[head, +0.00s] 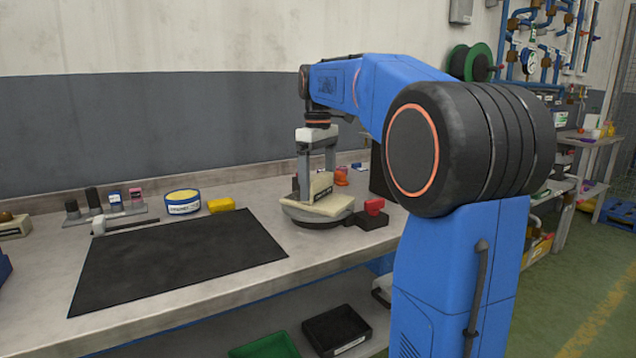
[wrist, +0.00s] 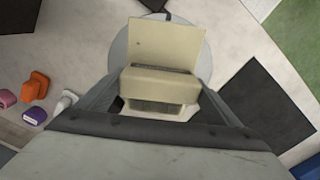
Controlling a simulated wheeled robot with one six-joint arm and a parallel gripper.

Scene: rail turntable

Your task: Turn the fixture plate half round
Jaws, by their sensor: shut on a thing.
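The fixture plate (head: 330,207) is a cream slab with a raised cream block (head: 320,184) on it. It sits on a round grey turntable disc (head: 294,213) on the bench. In the wrist view the flat part of the plate (wrist: 165,42) is at the top, with the block (wrist: 160,82) below it. My gripper (head: 317,184) points down from above, with one finger on each side of the block. It is shut on the block. A dark housing (head: 371,220) with a red knob (head: 374,206) stands beside the disc.
A black mat (head: 180,258) lies left of the disc on the bench (head: 50,270). An orange item (head: 341,176) is behind the gripper. A dark box (head: 384,170) stands to the right.

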